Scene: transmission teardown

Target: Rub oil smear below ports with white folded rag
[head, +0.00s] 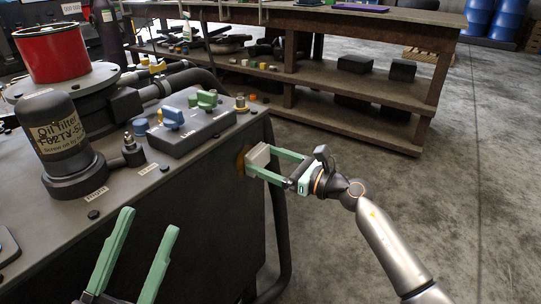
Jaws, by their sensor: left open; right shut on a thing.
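My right gripper (277,165) is shut on the white folded rag (258,156). The rag is held at the right end of the machine's dark side face, just below its top edge. A brownish oil smear (240,160) shows at the rag's left edge; the rest of it is hidden behind the rag. The rag looks to be against the panel, but exact contact cannot be told. The ports with blue (172,117) and green (205,99) fittings sit on a grey block above. My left gripper (150,222) is open and empty in front of the machine's side.
An oil filter (60,140) and a red cylinder (52,50) stand on the machine top (130,185). A dark bent tube (280,215) runs down the machine's right end. A wooden workbench (350,25) with shelves stands behind. The concrete floor at right is clear.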

